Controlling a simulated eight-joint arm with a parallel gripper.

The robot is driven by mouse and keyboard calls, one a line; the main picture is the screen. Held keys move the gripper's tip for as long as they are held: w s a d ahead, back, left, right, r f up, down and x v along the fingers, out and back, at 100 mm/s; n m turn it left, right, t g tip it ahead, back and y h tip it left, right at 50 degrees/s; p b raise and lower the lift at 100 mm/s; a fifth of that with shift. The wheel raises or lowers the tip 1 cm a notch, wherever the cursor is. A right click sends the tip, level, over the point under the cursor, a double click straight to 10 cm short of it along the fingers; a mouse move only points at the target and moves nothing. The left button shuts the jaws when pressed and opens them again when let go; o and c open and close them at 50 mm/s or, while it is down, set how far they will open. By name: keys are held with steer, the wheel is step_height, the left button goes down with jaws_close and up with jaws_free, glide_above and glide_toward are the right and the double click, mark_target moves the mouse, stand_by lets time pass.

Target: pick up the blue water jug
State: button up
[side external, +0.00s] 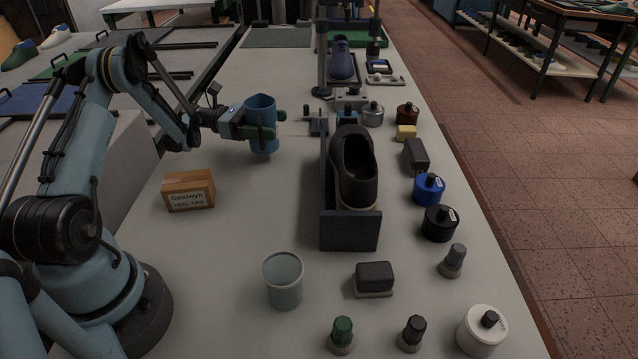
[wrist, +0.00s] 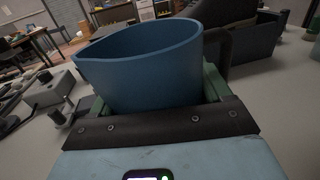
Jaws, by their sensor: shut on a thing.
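The blue water jug (side external: 261,112) stands upright between the jaws of my gripper (side external: 265,131), toward the back left of the table in the side external view. My gripper is shut on the jug's body from the left side. In the wrist view the jug (wrist: 145,65) fills the middle, its open rim up, with the green fingers of my gripper (wrist: 155,90) on both sides of it. I cannot tell for sure whether the jug's base touches the table. The jug's far side is hidden in the wrist view.
A cardboard box (side external: 189,190) sits in front of the jug. A grey cup (side external: 284,280) stands nearer the front. Several bottles line the right edge. The table between box and holder is clear.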

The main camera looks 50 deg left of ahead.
steer(key=s+d+r, duration=0.2)
steer(key=d+r, duration=0.5)
steer(key=d, duration=0.4)
steer(key=shift+d+r, duration=0.15)
steer(key=shift+r, duration=0.25)
steer(key=shift+d, duration=0.1)
steer(key=shift+r, duration=0.1)
stand_by(1.0)
